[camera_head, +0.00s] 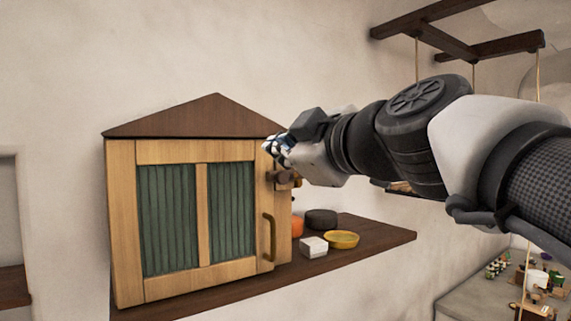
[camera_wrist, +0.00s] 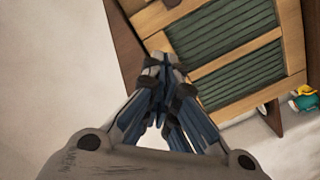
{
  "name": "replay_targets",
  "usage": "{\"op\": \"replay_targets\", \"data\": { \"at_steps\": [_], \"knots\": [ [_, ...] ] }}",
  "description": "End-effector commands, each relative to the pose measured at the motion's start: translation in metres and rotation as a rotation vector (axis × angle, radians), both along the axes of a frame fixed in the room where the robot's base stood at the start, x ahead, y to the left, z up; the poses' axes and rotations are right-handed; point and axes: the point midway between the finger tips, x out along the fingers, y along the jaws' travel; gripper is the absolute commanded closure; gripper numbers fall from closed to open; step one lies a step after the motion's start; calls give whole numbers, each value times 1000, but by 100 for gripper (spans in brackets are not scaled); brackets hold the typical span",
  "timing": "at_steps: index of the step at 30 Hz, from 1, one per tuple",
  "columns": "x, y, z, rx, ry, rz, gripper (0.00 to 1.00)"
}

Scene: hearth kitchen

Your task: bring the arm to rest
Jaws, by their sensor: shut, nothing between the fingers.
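My arm reaches in from the right in the head view. My gripper (camera_head: 274,147) is at the upper right front corner of a small wooden cabinet. In the wrist view my gripper (camera_wrist: 163,65) has its fingers together, with nothing between them. The cabinet (camera_head: 124,225) has a gabled dark roof, green panels and a brass handle (camera_head: 269,237) on the right of its door; the door looks shut. The cabinet also shows in the wrist view (camera_wrist: 290,40), beyond the fingertips. I cannot tell whether the fingers touch it.
The cabinet stands on a dark wall shelf (camera_head: 385,242). Right of it on the shelf are a white box (camera_head: 314,247), a yellow bowl (camera_head: 342,239), a dark round thing (camera_head: 321,219) and an orange thing (camera_head: 297,226). A hanging wooden frame (camera_head: 440,38) is at the upper right.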

Motion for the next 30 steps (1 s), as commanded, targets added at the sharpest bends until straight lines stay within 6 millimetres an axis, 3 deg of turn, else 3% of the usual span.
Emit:
{"op": "replay_targets", "data": {
  "at_steps": [6,12,14,16,20,26,30],
  "knots": [
    [-27,-16,1,1,-1,-1,100],
    [-33,-19,1,0,3,0,100],
    [-34,-20,-6,5,18,-2,100],
    [-36,-21,-28,18,65,-10,100],
    [-47,-29,-104,66,232,-49,100],
    [-81,-53,-255,169,567,-189,100],
    [-115,-74,-355,239,778,-331,100]
  ]
}}
